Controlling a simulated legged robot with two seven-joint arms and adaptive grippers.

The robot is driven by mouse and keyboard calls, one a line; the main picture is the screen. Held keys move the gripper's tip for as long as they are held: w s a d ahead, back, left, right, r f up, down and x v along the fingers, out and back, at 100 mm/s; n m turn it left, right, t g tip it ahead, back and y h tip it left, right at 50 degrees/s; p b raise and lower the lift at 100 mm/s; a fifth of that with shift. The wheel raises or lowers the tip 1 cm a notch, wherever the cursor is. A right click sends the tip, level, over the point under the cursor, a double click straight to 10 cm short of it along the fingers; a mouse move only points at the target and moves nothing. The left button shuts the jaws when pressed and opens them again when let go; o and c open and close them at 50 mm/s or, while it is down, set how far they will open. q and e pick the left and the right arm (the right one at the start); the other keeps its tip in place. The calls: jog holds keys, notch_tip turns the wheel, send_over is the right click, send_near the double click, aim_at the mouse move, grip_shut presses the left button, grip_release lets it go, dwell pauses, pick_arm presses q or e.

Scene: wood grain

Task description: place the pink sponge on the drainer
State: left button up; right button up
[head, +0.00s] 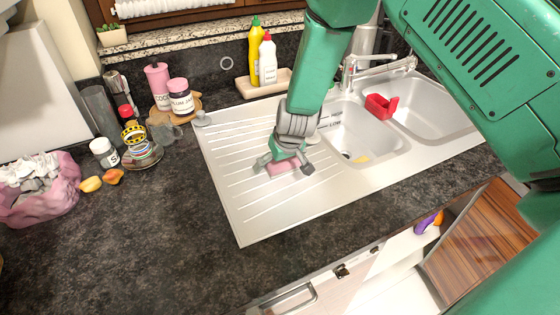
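The pink sponge (284,168) is at the ribbed drainer (240,195), the left part of the steel sink unit. It seems to lie on the ribs, its upper side partly hidden by my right gripper. My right gripper (284,166) points down right over the sponge. Its two dark fingers are spread wide, one on each side of the sponge, and look open. Whether a finger touches the sponge is hard to tell. My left gripper is not in view.
Two sink bowls (362,135) lie right of the drainer, with a red caddy (381,106) between them. Bottles (267,60) stand on a tray behind. Jars, a mug (163,130) and a pink bag (38,188) are left. The front counter is clear.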

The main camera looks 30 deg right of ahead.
jog(key=shift+a+r, duration=0.2)
jog(key=shift+a, duration=0.1)
jog(key=v, duration=1.1)
jog(key=shift+s+d+r, duration=0.15)
jog(key=shift+s+d, duration=0.2)
jog(key=shift+d, duration=0.2)
